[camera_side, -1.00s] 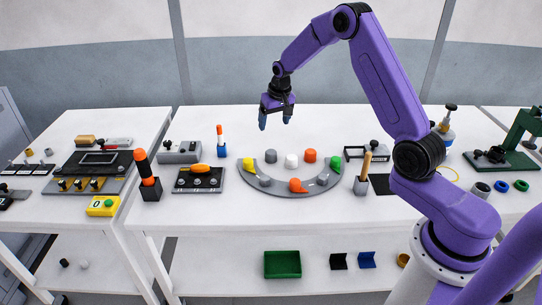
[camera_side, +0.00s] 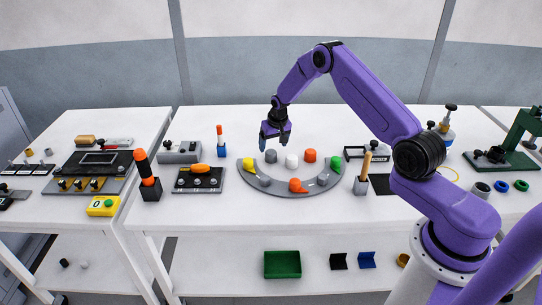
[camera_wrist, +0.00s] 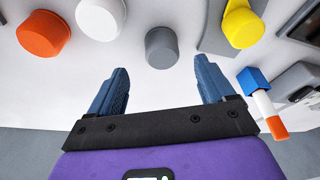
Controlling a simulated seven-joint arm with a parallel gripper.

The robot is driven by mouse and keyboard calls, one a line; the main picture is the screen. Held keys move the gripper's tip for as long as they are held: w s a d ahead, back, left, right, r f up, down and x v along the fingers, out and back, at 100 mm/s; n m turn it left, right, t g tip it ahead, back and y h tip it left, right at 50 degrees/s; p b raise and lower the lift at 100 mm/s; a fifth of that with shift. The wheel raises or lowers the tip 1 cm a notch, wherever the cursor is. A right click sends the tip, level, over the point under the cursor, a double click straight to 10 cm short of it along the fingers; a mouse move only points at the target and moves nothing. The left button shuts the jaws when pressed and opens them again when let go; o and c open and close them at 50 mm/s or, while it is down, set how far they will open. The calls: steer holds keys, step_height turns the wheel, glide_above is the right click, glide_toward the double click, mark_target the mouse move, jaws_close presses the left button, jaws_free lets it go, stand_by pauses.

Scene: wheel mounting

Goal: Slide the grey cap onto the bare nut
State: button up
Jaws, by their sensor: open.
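The grey cap (camera_side: 270,156) stands on the white table behind the curved grey plate (camera_side: 244,178). In the wrist view the grey cap (camera_wrist: 161,47) lies just beyond my fingertips, roughly centred between them. My gripper (camera_side: 273,141) is open and empty, a little above the cap; its spread fingers also show in the wrist view (camera_wrist: 162,74). On the plate, two small grey pieces that look like bare nuts sit left (camera_side: 265,181) and right (camera_side: 323,179) of an orange cap (camera_side: 297,185). A yellow cap (camera_side: 248,163) and a green cap (camera_side: 336,162) sit at the plate's ends.
A loose white cap (camera_side: 291,161) and a loose orange cap (camera_side: 310,155) stand right of the grey cap. A blue block with a white and orange stick (camera_side: 220,142) stands to the left. A holder with a wooden handle (camera_side: 366,168) stands right of the plate.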

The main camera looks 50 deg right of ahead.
mark_target(271, 152)
steer(key=shift+x, duration=2.8)
steer(key=shift+a, duration=0.2)
steer(key=shift+c, duration=0.3)
steer(key=c, duration=1)
